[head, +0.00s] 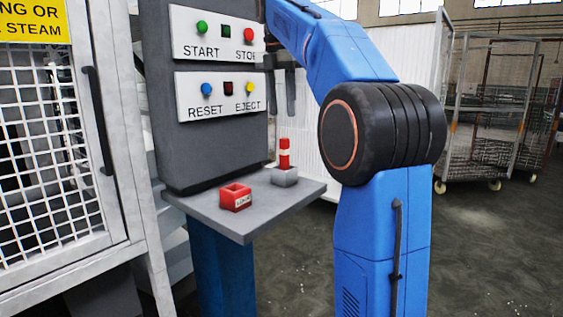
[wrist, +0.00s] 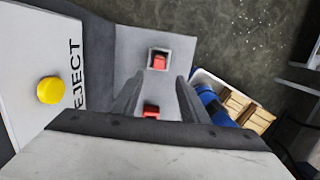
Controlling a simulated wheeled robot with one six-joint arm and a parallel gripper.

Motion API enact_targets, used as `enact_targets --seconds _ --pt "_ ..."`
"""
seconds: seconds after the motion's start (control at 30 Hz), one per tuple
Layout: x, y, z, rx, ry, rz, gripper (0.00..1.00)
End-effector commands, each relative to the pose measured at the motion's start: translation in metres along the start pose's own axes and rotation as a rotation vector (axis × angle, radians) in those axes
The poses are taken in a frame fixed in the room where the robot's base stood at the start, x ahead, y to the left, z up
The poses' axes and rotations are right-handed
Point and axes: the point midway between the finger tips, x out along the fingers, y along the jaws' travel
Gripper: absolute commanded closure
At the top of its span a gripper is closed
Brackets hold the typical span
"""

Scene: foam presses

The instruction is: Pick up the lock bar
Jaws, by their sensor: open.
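The lock bar (head: 285,153) is a short upright bar with red and white bands. It stands in a grey block holder (head: 285,177) on the small grey shelf. In the wrist view, the red top of the lock bar (wrist: 159,62) shows inside the square holder (wrist: 153,50), beyond the fingertips. My gripper (head: 284,114) hangs above the lock bar with its fingers pointing down. In the wrist view my gripper (wrist: 160,88) is open, with nothing held between its two fingers.
A red open box (head: 236,197) sits left of the holder on the shelf (head: 245,230). A button panel (head: 219,97) rises behind the shelf. A mesh guard (head: 55,150) stands at left. Wire carts (head: 485,160) stand at right. A white crate with cartons (wrist: 240,100) shows in the wrist view.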

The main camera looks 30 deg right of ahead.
Motion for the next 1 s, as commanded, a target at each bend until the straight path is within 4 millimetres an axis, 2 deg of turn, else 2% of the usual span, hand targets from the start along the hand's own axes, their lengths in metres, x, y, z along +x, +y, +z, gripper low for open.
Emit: enact_targets --seconds 0.43,0.77,1.0 --pt "0.076 -0.001 -0.001 0.001 0.001 -0.002 0.59" --pt "0.099 0.0 0.0 0.001 0.0 -0.001 0.59" --pt "0.13 0.002 0.002 0.002 0.001 -0.001 0.59"
